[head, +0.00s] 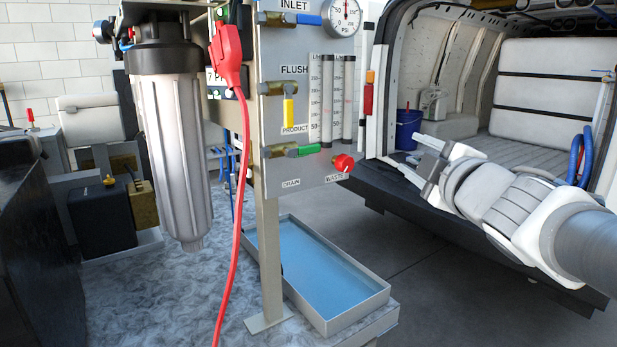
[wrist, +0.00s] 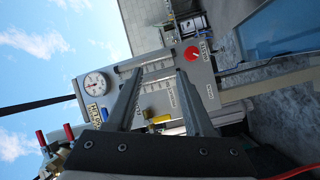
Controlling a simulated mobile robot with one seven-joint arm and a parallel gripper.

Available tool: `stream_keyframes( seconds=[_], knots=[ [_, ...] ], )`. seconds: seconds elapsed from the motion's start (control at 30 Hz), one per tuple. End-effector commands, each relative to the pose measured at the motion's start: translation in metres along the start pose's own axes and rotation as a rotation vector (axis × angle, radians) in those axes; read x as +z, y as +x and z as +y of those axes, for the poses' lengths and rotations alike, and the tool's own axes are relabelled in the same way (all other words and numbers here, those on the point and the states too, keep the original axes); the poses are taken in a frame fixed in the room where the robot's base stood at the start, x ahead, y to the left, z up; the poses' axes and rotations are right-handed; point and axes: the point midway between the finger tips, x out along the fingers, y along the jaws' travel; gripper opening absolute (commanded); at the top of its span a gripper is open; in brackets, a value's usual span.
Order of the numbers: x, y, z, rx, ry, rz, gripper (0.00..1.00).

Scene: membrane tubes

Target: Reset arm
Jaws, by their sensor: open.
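My gripper (head: 418,156) is at the right in the head view, in front of the van's open rear and to the right of the valve panel (head: 330,166). Its fingers point left toward the panel. In the wrist view its two fingers (wrist: 158,76) are spread apart with nothing between them, and the panel shows beyond them. The gripper appears clear of the panel. My arm reaches in from the right edge of the head view.
The panel carries a gauge (head: 342,14), blue, yellow and green handles, a red knob (head: 344,163) and two flow tubes. A clear filter housing (head: 172,145) and a red cable (head: 239,200) hang at left. A blue-floored tray (head: 379,296) stands below. Open floor lies between tray and van.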

Motion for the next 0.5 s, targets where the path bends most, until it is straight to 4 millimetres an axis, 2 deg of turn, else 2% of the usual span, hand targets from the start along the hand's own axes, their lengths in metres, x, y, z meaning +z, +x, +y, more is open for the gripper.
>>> stream_keyframes(
  seconds=[0.03,0.17,0.33,0.5],
  knots=[
    [0.005,-0.008,0.007,-0.003,0.076,-0.071,0.53],
    [0.028,-0.031,-0.002,-0.033,0.291,-0.262,0.53],
    [0.045,-0.072,-0.036,-0.122,0.577,-0.501,0.53],
    [0.04,-0.124,-0.085,-0.265,0.847,-0.723,0.53]
  ],
)
